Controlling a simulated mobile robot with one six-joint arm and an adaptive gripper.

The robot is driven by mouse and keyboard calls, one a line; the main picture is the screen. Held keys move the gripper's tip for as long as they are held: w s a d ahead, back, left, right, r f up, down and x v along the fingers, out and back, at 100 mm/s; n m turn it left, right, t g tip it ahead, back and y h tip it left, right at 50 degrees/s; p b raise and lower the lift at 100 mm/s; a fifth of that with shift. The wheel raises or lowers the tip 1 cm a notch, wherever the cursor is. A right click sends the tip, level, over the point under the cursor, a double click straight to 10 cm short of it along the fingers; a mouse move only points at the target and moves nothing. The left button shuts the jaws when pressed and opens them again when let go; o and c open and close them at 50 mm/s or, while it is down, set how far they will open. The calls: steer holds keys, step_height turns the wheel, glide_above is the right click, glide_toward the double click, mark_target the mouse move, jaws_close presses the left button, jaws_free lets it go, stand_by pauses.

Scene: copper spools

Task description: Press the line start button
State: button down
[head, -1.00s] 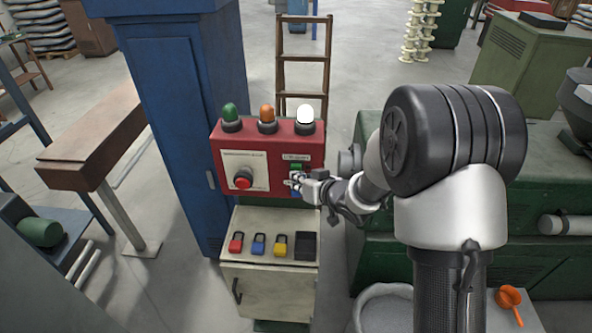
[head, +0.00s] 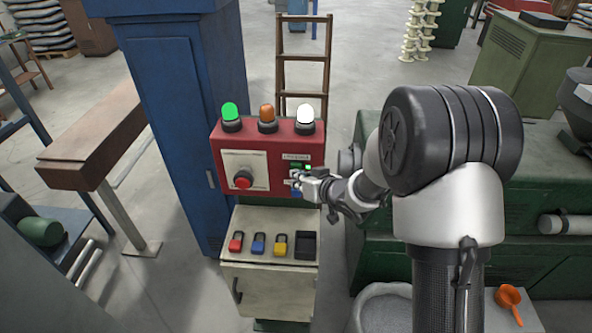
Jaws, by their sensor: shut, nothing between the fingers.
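A red control box (head: 230,190) stands in the middle of the head view. A pale plate with a large red knob (head: 243,179) is on its left half. A smaller labelled panel (head: 296,157) is on its right half, with a green patch and a small bright green light (head: 308,167). My gripper (head: 295,182) is shut and empty, its fingertips at the front of this small panel. The gripper covers the panel's lower part, so I cannot tell whether it touches a button. On top, the green lamp (head: 231,113) and white lamp (head: 305,116) glow; the orange lamp (head: 267,114) looks dull.
Below the box, a pale cabinet (head: 268,285) carries red, blue and yellow padlocks (head: 258,243) and a black tray (head: 305,245). A blue cabinet (head: 180,130) stands close on the left. A green machine (head: 380,240) stands on the right, and a wooden ladder (head: 304,60) behind.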

steer(key=shift+s, duration=0.8)
steer(key=s+b, duration=0.2)
steer(key=s, duration=0.3)
steer(key=shift+a, duration=0.15)
stand_by(0.6)
